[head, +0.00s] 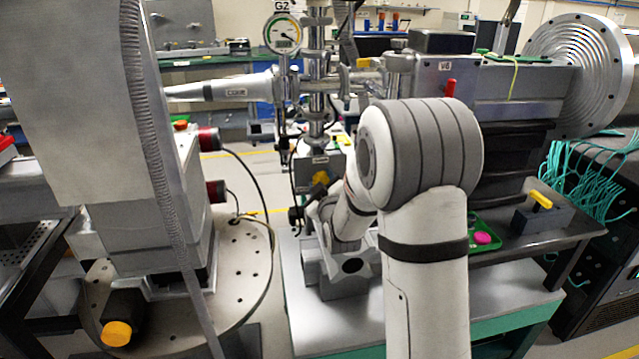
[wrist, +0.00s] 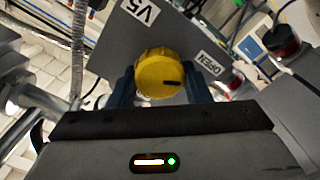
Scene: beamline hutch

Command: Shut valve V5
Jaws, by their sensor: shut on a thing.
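The valve V5 knob (wrist: 158,72) is round, yellow and ribbed, on a grey panel (wrist: 185,35) in the wrist view. The knob's dark mark points right, a little below OPEN. My gripper (wrist: 160,88) has its two blue fingers on either side of the knob and is shut on it. In the head view, a yellow knob (head: 320,177) shows on a grey box behind my arm; my arm hides much of that area.
The G2 gauge (head: 283,34) and a vertical steel pipe stand behind my wrist. A grey box labelled V6 (head: 446,80) with a red lever is on the right. A round perforated plate (head: 235,270) and a large grey panel (head: 85,90) are close on the left.

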